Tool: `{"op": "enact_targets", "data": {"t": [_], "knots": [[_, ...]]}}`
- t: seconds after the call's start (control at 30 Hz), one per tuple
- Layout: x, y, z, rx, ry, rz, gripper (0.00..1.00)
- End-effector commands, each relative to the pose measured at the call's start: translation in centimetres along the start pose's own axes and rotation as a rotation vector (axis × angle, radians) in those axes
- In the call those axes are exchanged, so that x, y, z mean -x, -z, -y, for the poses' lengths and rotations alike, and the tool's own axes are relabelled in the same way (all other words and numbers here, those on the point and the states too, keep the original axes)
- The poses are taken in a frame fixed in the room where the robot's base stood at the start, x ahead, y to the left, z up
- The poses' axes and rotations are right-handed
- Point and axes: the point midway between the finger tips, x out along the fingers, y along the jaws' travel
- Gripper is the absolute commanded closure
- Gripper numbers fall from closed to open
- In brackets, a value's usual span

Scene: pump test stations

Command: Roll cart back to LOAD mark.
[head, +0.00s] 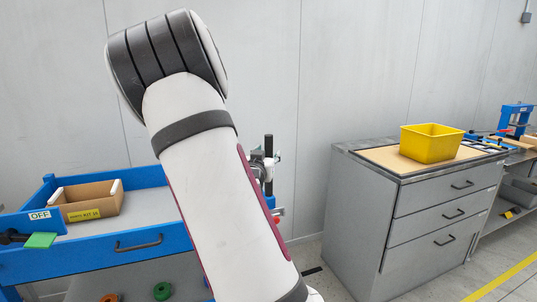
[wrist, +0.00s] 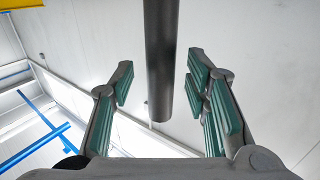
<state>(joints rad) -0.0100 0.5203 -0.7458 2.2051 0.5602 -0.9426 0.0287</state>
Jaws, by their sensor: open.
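A blue-framed unit with a grey top (head: 150,207) stands at the left in the head view. I cannot tell for certain that it is the cart, and its wheels are not visible. A dark upright bar (head: 269,146) rises near its right end. In the wrist view a dark round bar (wrist: 159,60) with a free end lies between the fingers of my gripper (wrist: 165,100). The green-padded fingers are open, with a gap on both sides of the bar. My arm hides part of the unit in the head view. No LOAD mark is readable.
A tan box (head: 88,203) sits on the unit, near an OFF label (head: 40,215) and a green tab (head: 40,240). A grey drawer cabinet (head: 420,215) with a yellow bin (head: 431,143) stands at right. A yellow floor line (head: 503,278) runs along the lower right.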

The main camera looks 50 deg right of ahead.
Motion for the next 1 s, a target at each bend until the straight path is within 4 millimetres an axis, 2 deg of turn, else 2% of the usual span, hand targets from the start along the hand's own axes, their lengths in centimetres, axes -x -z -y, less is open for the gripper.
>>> {"op": "enact_targets", "data": {"t": [0.2,0.53,0.57,0.73,1.0], "knots": [[-2.0,0.0,0.0,0.000,0.000,0.000,0.57],[-2.3,0.0,0.0,-0.001,0.001,0.001,0.57],[-2.3,0.0,0.0,-0.001,0.001,0.001,0.62],[-2.3,0.0,0.0,-0.001,0.001,0.001,1.00],[-2.4,0.0,-0.1,-0.001,0.000,0.000,1.00]]}}
